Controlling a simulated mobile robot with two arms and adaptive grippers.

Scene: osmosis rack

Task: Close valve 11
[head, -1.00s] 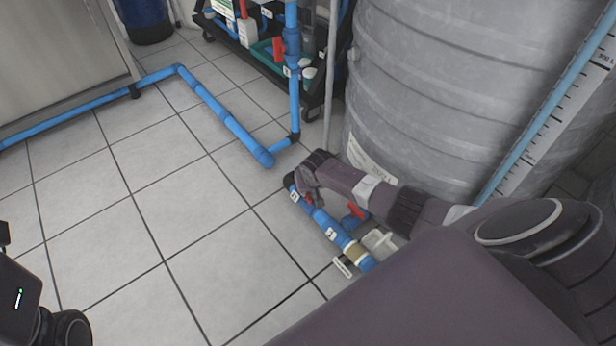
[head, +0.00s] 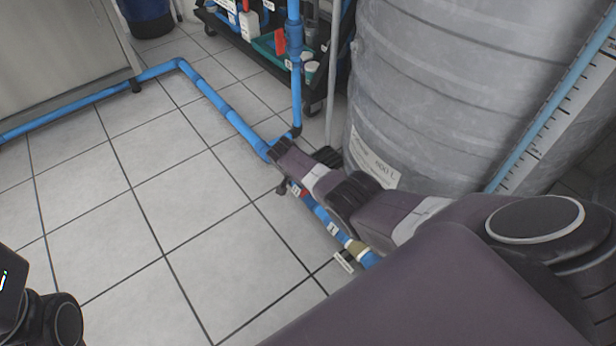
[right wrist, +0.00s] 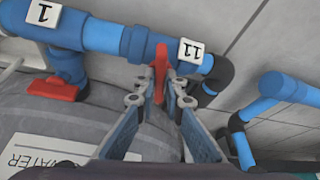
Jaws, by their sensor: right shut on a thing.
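Valve 11 is on a blue pipe; its white label "11" (right wrist: 191,50) shows in the right wrist view. Its red handle (right wrist: 160,72) points out from the pipe, seen nearly edge-on and crosswise to the pipe in the picture. My right gripper (right wrist: 161,98) is shut on this handle, one finger on each side.
A neighbouring valve labelled "1" (right wrist: 43,13) has a red handle (right wrist: 53,89) on a branch pipe. A large grey water tank (head: 430,100) stands right beside the pipes. Another blue pipe (head: 225,108) runs along the floor. The tiled floor (head: 150,220) to the left is clear.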

